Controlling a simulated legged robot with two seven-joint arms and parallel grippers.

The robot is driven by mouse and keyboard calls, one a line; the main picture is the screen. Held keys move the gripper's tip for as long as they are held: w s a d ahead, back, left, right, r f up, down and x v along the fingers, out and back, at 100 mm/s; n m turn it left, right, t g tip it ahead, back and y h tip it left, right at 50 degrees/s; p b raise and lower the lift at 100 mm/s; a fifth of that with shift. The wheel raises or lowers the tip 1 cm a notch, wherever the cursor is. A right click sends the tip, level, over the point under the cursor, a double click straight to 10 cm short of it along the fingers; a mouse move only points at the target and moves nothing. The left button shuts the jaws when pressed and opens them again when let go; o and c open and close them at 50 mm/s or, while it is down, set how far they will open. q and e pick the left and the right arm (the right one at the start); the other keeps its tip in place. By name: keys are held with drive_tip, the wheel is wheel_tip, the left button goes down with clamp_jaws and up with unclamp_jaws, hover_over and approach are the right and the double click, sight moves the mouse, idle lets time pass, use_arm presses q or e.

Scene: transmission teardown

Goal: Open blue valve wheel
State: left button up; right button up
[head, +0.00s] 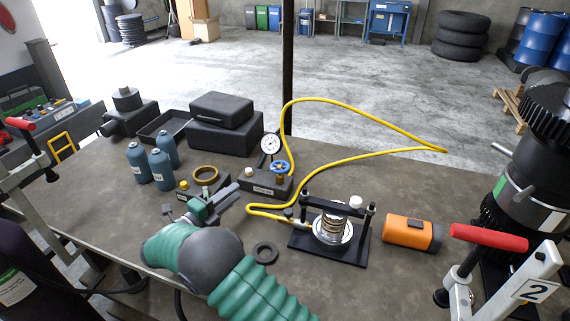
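The blue valve wheel (281,166) sits on a dark valve block (262,184) near the middle of the bench. A round white-faced pressure gauge (270,145) stands just left of and above the wheel. My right gripper (231,192) comes in from the bottom on a green and dark arm. Its grey fingers point up and right toward the block, to the left of the wheel and apart from it. The fingers look close together, but the gap between them is unclear. My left gripper is not in view.
A yellow hose (350,106) loops from the block to a small black press (331,236). Left of the gripper stand several blue-grey bottles (161,169) and a brass ring (205,173). Dark cases (222,131) lie behind; an orange cylinder (408,231) lies right. A black ring (265,253) lies in front.

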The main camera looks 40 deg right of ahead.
drive_tip(key=s+a+b, duration=0.2)
drive_tip(key=a+b, duration=0.1)
drive_tip(key=a, duration=1.3)
drive_tip(key=shift+s+a, duration=0.2)
drive_tip(key=shift+s, duration=0.2)
